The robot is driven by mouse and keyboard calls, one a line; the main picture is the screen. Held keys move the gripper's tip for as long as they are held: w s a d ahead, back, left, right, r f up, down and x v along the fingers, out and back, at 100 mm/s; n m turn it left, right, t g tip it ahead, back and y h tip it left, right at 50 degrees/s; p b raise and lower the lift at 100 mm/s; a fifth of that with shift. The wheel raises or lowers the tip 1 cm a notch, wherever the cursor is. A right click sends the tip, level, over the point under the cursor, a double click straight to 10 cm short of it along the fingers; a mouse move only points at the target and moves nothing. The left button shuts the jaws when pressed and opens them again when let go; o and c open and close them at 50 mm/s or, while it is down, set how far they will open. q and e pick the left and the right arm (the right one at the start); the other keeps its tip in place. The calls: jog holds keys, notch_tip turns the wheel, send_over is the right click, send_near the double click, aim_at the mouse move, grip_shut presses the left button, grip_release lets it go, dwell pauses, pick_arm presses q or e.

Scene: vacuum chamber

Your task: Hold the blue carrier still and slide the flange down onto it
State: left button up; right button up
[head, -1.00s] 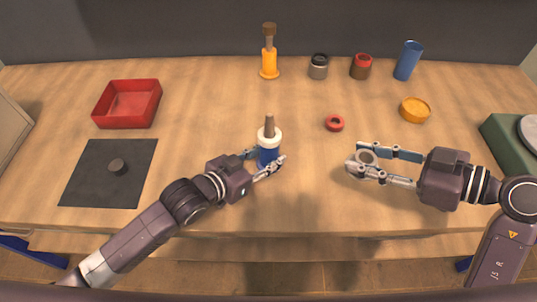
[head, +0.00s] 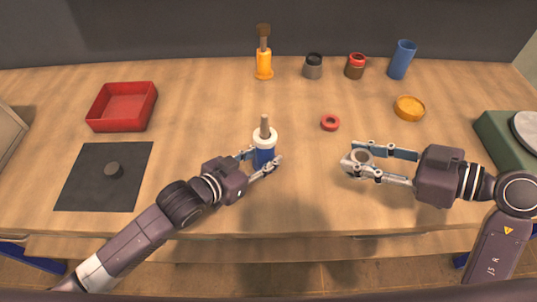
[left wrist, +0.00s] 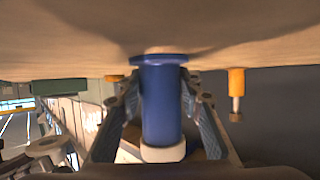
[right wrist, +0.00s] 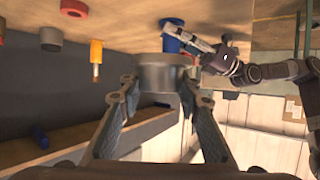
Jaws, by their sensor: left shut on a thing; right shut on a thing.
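The blue carrier (head: 263,157) stands upright on the table, with a white collar (head: 265,137) and a brownish peg (head: 265,122) rising from its top. My left gripper (head: 262,163) is shut around its blue body; the left wrist view shows the blue cylinder (left wrist: 161,105) between both fingers. The flange, a grey ring (head: 361,157), is in my right gripper (head: 355,160), which is shut on it. It hangs to the right of the carrier, apart from it. The right wrist view shows the flange (right wrist: 163,76) between the fingertips, with the carrier (right wrist: 171,42) beyond it.
A red ring (head: 330,123) lies behind the right gripper. An orange post (head: 264,66), two small jars, a blue cup (head: 401,60) and a yellow dish (head: 409,108) stand at the back. A red tray (head: 122,106) and dark mat (head: 80,180) are left. Table between the grippers is clear.

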jog(key=w+a+r+n+g+y, duration=0.25)
jog(key=w+a+r, duration=0.3)
jog(key=a, duration=0.35)
notch_tip(320, 180, up, 4)
jog(key=r+n+g, duration=0.1)
jog(key=n+g, duration=0.3)
send_over(263, 116)
jog(key=shift+d+f+m, duration=0.25)
jog(key=shift+a+f, duration=0.15)
jog(key=shift+f, duration=1.7)
jog(key=shift+f, duration=2.1)
jog(key=o, duration=1.4)
jog(key=shift+c, duration=0.2)
jog(key=shift+o, duration=0.5)
